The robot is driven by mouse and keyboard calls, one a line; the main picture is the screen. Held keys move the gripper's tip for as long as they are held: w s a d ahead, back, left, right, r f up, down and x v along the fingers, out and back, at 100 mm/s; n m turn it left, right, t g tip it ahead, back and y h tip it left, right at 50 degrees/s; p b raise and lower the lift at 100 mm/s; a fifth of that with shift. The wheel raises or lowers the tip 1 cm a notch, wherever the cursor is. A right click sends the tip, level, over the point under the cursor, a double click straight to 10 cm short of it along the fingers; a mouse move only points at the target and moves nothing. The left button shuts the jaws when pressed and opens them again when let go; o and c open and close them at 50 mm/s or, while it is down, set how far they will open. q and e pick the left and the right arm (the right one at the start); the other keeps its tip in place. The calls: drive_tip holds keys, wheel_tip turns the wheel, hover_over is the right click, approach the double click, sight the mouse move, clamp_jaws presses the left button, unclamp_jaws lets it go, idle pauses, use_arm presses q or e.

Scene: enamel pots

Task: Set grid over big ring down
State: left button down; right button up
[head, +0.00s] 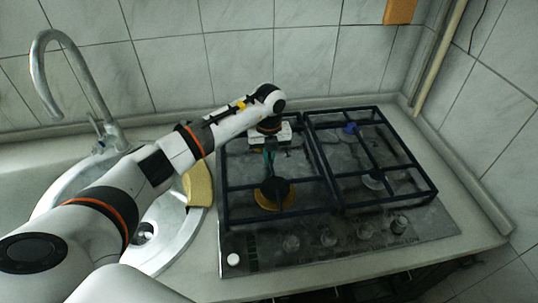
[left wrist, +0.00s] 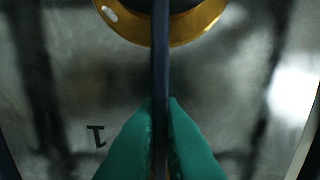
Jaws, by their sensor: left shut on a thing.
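The left dark grid (head: 308,211) spans the big burner with the brass ring (head: 263,201), in the left half of the hob. My left gripper (head: 269,158) reaches down from above at the rear part of this grid. In the left wrist view its two green fingertips (left wrist: 162,125) are shut on a dark grid bar (left wrist: 160,70). The bar runs straight up the picture and crosses the brass ring (left wrist: 205,28), whose lower edge shows at the top. I cannot tell whether the grid's feet touch the hob or hang just above it. My right gripper is not in view.
A second grid (head: 427,182) covers the right burners, close beside the left one. Several knobs (head: 328,238) line the hob's front. A yellow sponge (head: 198,185) lies by the sink (head: 187,240) with its tall tap (head: 92,85). Tiled walls close the back and right.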

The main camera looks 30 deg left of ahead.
use_arm(q)
drive_tip(key=c, duration=1.6)
unclamp_jaws()
drive_tip(key=shift+o, duration=0.2)
wheel_tip(320, 180, up, 12)
drive_tip(key=b, duration=0.2)
